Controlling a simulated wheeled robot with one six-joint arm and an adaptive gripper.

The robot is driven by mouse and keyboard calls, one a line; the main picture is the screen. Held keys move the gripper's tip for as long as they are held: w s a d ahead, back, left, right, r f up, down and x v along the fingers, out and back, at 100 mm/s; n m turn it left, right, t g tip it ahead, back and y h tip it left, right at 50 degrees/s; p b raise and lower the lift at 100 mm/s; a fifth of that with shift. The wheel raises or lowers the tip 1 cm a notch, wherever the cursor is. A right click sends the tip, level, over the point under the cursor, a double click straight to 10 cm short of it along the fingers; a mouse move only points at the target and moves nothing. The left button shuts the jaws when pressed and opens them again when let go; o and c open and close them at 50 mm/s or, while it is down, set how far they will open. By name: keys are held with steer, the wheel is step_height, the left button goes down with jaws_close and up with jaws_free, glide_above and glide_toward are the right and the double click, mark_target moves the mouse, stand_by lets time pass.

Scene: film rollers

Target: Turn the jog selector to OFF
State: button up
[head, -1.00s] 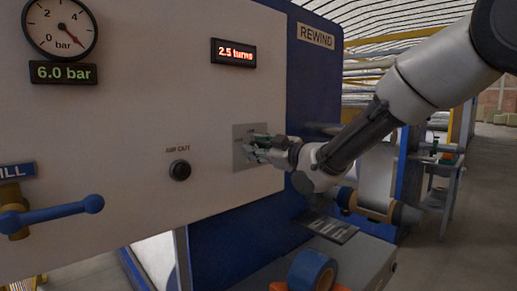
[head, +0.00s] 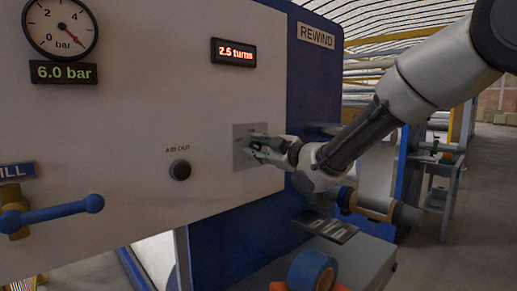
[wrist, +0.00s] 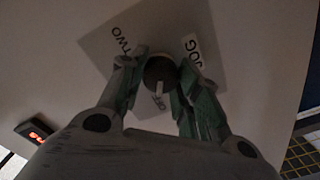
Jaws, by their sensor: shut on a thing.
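The jog selector (wrist: 159,72) is a dark round knob with a white pointer mark, on a grey square plate (wrist: 105,42) on the pale panel. In the wrist view the plate carries labels reading TWO, JOG and a partly hidden one that looks like OFF. The white mark points down in that view, toward the partly hidden label. My gripper (wrist: 158,78) has its green-padded fingers on both sides of the knob, shut on it. In the head view my gripper (head: 257,146) is at the plate (head: 241,134) and hides the knob.
A black AIR OUT button (head: 180,170) sits left of the plate. A red-lit turns display (head: 234,52) is above it. A blue-handled valve (head: 50,213) sticks out at the lower left. A blue roll (head: 312,272) lies below on the bench.

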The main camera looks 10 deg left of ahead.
steer(key=o, duration=1)
steer(key=v, duration=1.2)
steer(key=shift+f, duration=0.15)
